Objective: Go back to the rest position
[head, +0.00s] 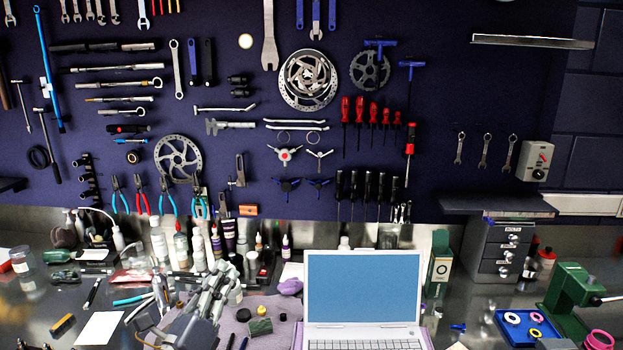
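My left gripper (222,275) is in the head view at lower left of centre, its grey linked fingers pointing up and away over the bench. It is above the left part of a mauve mat (270,312), left of the open laptop (363,285). The fingers overlap the cluttered background, so I cannot tell whether they are open or shut. No held object is clearly visible. My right gripper is not in view.
Bottles (160,245) and small jars crowd behind the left gripper. A green box (439,263) stands right of the laptop. A blue tray (510,338) with coloured rings and a green tool stand (575,290) are at right. A drawer unit (500,252) stands behind.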

